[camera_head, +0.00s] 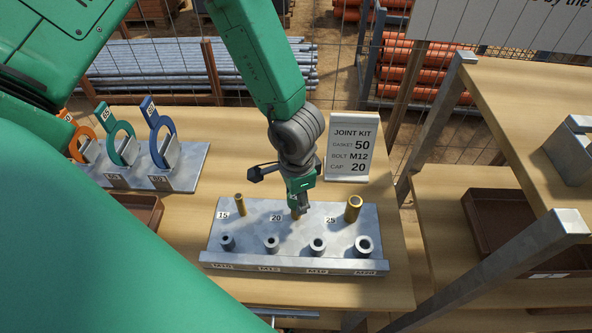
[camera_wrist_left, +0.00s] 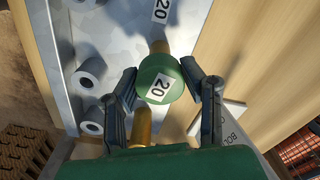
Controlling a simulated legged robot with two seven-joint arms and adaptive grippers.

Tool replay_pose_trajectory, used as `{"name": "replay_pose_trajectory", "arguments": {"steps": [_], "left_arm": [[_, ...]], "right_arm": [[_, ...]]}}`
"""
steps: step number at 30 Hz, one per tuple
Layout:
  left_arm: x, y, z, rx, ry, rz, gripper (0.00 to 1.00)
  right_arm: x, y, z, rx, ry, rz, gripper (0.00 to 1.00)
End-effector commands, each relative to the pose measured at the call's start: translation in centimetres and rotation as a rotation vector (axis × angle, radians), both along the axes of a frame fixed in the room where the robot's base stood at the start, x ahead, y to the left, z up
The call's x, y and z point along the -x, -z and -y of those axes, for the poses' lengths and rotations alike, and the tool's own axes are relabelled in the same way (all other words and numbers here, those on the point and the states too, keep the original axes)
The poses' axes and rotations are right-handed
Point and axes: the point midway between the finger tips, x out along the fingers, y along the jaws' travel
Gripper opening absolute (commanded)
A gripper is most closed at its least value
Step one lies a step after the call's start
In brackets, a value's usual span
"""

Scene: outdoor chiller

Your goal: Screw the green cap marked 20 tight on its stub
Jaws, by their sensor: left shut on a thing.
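The green cap marked 20 (camera_wrist_left: 160,80) is between the two fingers of my left gripper (camera_wrist_left: 165,88), which is shut on it. In the head view the left gripper (camera_head: 300,202) points down at the middle stub of the metal block (camera_head: 335,225), and hides most of the cap. The brass stub marked 20 (camera_head: 295,214) shows just below the fingers. In the left wrist view this stub (camera_wrist_left: 160,46) shows directly behind the cap, roughly in line with it. I cannot tell how far the cap is threaded on. My right gripper is not in view.
Thinner stub 15 (camera_head: 240,205) and thicker stub 25 (camera_head: 353,208) flank the middle one. Several grey sockets line the block's front. A joint kit sign (camera_head: 352,147) stands behind, reading cap 20. A gasket rack (camera_head: 150,165) is left; a shelf (camera_head: 535,110) is right.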

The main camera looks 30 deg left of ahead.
Motion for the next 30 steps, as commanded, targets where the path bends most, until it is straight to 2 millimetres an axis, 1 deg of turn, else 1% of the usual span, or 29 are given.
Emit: {"name": "replay_pose_trajectory", "arguments": {"steps": [1,3,4,6,7,9,16,18,26,30], "left_arm": [[-0.2,-0.1,0.2,0.005,0.131,0.005,0.00],[-0.1,0.0,0.2,0.004,0.322,0.006,0.00],[-0.1,0.0,0.2,0.003,0.366,0.005,0.00],[0.0,0.0,0.2,0.004,0.349,0.005,0.00],[0.0,0.0,0.2,0.005,0.349,0.004,0.40],[0.0,0.0,0.2,0.004,0.348,0.003,0.60],[0.2,0.0,0.0,0.003,0.345,0.001,0.60],[0.2,0.0,-0.1,0.003,0.344,0.001,0.81],[0.3,0.0,-0.1,0.001,0.343,0.000,0.81],[0.2,-1.2,-0.1,0.002,0.342,0.003,0.81]], "right_arm": [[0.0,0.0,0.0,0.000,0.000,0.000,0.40],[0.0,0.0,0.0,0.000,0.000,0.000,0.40],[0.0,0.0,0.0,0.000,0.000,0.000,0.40],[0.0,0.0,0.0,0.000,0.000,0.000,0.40],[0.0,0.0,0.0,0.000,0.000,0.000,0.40],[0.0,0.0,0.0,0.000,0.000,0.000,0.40],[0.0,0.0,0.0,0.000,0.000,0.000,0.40],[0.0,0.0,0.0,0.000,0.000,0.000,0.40],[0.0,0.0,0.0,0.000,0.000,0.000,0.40],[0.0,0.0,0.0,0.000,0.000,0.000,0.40]]}}
